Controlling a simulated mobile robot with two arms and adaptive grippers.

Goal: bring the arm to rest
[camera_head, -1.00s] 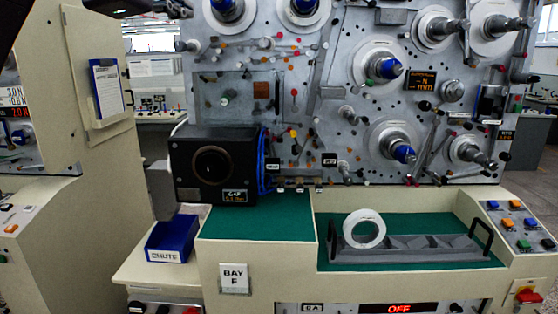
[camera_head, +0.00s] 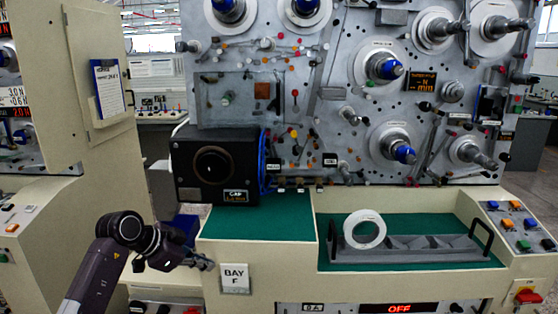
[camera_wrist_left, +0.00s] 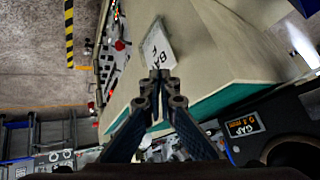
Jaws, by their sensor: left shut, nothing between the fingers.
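My left arm rises from the lower left in the head view, dark purple and grey. Its gripper (camera_head: 207,263) is shut and empty, in front of the machine's cream front, just left of the BAY F card (camera_head: 234,277). In the left wrist view the fingers (camera_wrist_left: 158,76) meet at the tips with nothing between them, and the BAY F card (camera_wrist_left: 157,45) shows just beyond them. My right gripper is in neither view.
The blue chute bin (camera_head: 186,228) is partly hidden behind my arm. The black gap gauge box (camera_head: 213,165) stands on the green ledge (camera_head: 260,219). A white roll (camera_head: 364,229) sits on a grey cradle (camera_head: 425,248). A cream cabinet (camera_head: 75,150) stands at left.

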